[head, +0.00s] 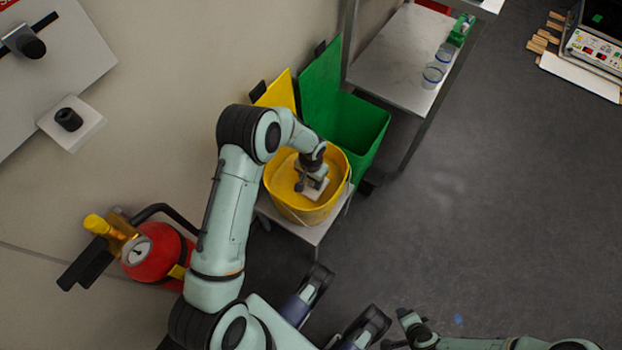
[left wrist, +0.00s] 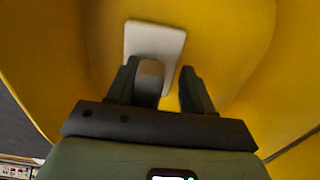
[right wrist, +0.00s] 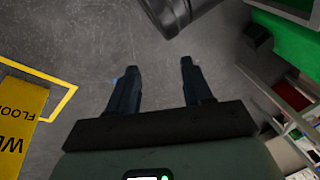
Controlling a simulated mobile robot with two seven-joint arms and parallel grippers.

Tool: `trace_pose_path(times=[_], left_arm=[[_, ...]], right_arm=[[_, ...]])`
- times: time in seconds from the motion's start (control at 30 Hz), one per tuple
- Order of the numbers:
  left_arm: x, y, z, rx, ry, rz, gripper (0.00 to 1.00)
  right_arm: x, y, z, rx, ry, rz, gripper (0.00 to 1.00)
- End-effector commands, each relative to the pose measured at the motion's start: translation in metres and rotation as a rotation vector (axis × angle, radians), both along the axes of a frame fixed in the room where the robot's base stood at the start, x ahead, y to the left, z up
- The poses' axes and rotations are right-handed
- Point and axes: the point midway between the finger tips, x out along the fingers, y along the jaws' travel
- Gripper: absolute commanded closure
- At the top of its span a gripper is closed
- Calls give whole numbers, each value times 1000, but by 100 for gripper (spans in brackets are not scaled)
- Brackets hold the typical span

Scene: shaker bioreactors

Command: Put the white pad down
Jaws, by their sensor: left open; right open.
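The white pad (left wrist: 157,36) lies inside the yellow bucket (head: 275,180), low against its yellow inner surface. A light grey block, seemingly the pad's handle, shows between my left fingers, closer to one of them. My left gripper (left wrist: 159,70) is open and reaches down into the bucket over the pad. In the head view a pale edge of the pad (head: 317,190) shows below the gripper, and the arm hides part of it. My right gripper (right wrist: 156,68) is open and empty above the grey floor, away from the bucket.
The bucket stands on a small light stand (head: 312,234). A green bin (head: 362,128) is behind it, near a metal shelf (head: 398,50) with clear cups. A red fire extinguisher (head: 158,252) is at the left by the wall. The floor at right is largely clear.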

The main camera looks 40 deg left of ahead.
Motion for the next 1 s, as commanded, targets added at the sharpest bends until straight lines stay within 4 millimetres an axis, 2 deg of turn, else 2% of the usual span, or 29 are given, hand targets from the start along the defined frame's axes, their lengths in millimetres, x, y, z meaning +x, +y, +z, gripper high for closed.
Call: trace_pose_path(times=[0.3,0.5,0.7,1.0], left_arm=[[1,0,69,1,-7,1,49],[1,0,104,1,-5,0,49],[0,0,117,0,-3,0,49],[0,0,118,0,-2,0,49]], right_arm=[[-25,13,19,32,64,27,50],[-38,20,27,50,100,41,50],[-44,23,30,58,116,47,50],[-44,23,30,58,117,47,50]])
